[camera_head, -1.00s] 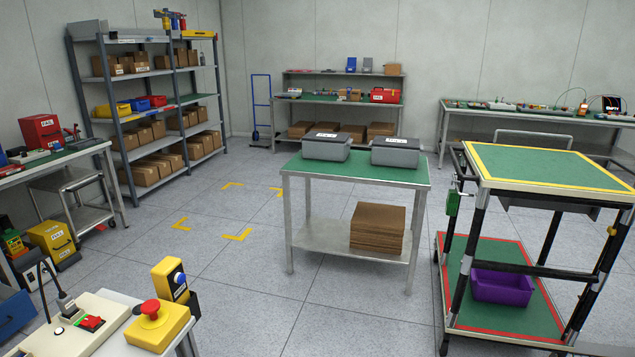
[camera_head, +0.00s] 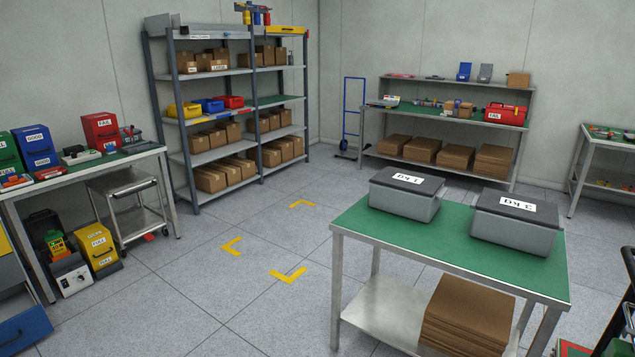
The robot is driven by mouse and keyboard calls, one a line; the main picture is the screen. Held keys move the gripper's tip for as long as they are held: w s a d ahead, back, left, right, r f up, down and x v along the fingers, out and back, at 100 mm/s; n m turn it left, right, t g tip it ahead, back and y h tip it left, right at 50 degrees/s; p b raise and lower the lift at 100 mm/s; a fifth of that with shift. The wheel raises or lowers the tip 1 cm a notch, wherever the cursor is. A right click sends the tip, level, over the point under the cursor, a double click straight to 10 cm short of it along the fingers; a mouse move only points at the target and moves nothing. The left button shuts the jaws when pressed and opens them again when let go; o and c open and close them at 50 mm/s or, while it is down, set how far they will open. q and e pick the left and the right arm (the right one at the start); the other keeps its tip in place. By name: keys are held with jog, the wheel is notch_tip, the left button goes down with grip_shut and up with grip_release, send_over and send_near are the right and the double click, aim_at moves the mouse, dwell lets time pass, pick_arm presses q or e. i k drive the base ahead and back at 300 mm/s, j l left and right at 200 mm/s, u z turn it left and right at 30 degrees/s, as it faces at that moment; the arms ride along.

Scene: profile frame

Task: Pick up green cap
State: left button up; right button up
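I cannot make out a green cap in the head view. Small parts lie on the left workbench (camera_head: 84,172) and on the back workbench (camera_head: 445,116), but they are too small to tell apart. Neither of my grippers shows in the view.
A green-topped table (camera_head: 385,240) with two grey lidded boxes (camera_head: 407,200) (camera_head: 514,228) stands at the front right. Shelving (camera_head: 180,122) with cartons stands at the back left. A wheeled cart (camera_head: 137,222) stands by the left bench. Floor between yellow corner marks (camera_head: 231,246) is clear.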

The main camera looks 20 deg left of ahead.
aim_at(52, 235)
jog(key=i+j+u, duration=0.25)
jog(key=i+u, duration=0.15)
jog(key=i+j+u, duration=0.15)
jog(key=i+u, duration=0.7)
jog(key=i+l+u, duration=0.1)
jog(key=i+u, duration=0.35)
jog(key=i+l+u, duration=0.4)
jog(key=i+j+u, duration=0.25)
jog(key=i, duration=0.3)
jog(key=i+j+u, duration=0.25)
jog(key=i, duration=0.3)
jog(key=i+j+z, duration=0.15)
jog(key=i+j, duration=0.15)
jog(key=i+j+z, duration=0.2)
jog(key=j, duration=0.2)
jog(key=i+j+z, duration=0.15)
jog(key=i+j, duration=0.15)
jog(key=i+j+z, duration=0.2)
jog(key=j, duration=0.35)
